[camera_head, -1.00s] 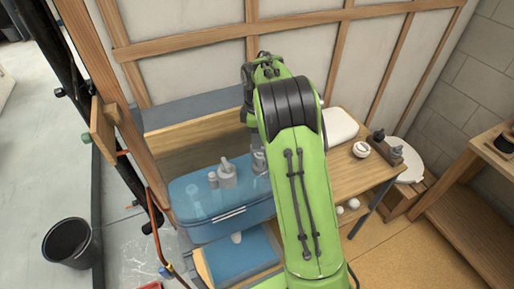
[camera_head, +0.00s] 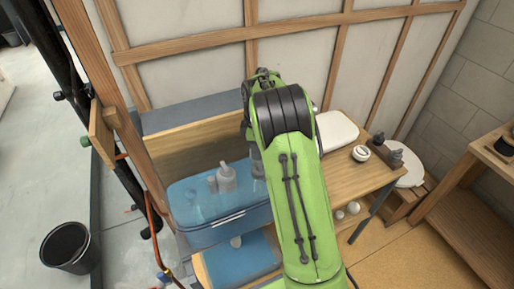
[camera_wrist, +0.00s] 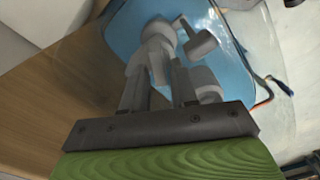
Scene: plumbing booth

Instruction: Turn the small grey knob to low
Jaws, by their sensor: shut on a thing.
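In the wrist view my gripper (camera_wrist: 157,68) has its two fingers closed around a pale grey rounded part (camera_wrist: 160,45). It looks like the small grey knob, but the fingers cover much of it and no low mark is readable. Other grey pieces, a spouted one (camera_wrist: 203,42) and a short cylinder (camera_wrist: 207,80), are beside it, over a blue surface (camera_wrist: 125,28). In the head view my green arm hides the gripper and the held part.
A white pad (camera_head: 338,131) and a small round pot (camera_head: 360,153) are on the wooden bench (camera_head: 345,180). A black bin (camera_head: 68,245) stands on the floor.

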